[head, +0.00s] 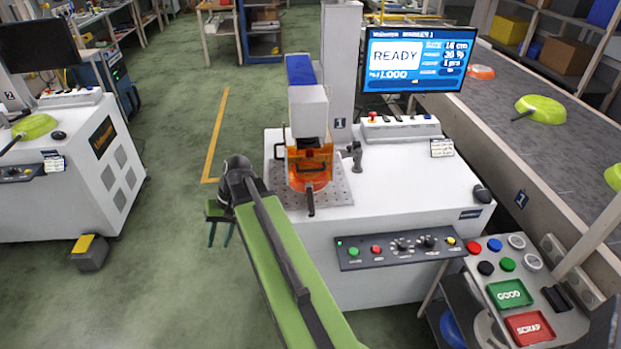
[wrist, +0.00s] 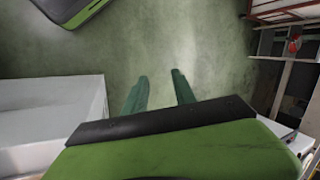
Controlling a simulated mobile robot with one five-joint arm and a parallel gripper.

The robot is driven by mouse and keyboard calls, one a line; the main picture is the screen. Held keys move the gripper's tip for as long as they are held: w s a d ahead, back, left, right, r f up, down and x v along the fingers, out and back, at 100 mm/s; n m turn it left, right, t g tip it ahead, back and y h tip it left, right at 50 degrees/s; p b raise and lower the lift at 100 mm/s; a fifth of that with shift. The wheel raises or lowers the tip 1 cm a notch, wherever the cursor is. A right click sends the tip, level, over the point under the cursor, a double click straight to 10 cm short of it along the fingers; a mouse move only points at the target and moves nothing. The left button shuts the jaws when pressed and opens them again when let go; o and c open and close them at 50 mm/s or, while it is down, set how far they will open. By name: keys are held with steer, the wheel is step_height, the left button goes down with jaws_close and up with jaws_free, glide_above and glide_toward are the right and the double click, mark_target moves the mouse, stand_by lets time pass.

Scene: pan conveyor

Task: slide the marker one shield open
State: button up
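Marker one (head: 308,112) stands on the white bench, a white column-mounted head with a blue top. Its orange see-through shield (head: 310,158) hangs below the head, with a dark handle bar across it. An orange pan shape shows at and below the shield, with a dark handle (head: 310,200) sticking out to the front. I cannot tell how far the shield is shut. My gripper (head: 220,238) is left of the bench, over the floor, apart from the shield. Its green fingers point down; in the wrist view they (wrist: 160,80) stand apart with nothing between them.
The monitor (head: 416,60) reads READY. A button panel (head: 400,246) runs along the bench front. A dark joystick-like post (head: 355,155) stands right of the shield. A conveyor (head: 560,100) with pans is at right.

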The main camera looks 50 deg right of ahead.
steer(key=d+m+t+y+b, duration=0.3)
steer(key=d+m, duration=0.1)
steer(key=d, duration=0.9)
steer(key=m+t+b, duration=0.6)
steer(key=t, duration=0.5)
glide_toward(312, 170)
steer(key=x, duration=0.5)
steer(key=b+x, duration=0.1)
steer(key=x, duration=0.4)
steer(key=shift+w+f, duration=0.15)
steer(key=shift+f, duration=0.1)
jaws_close()
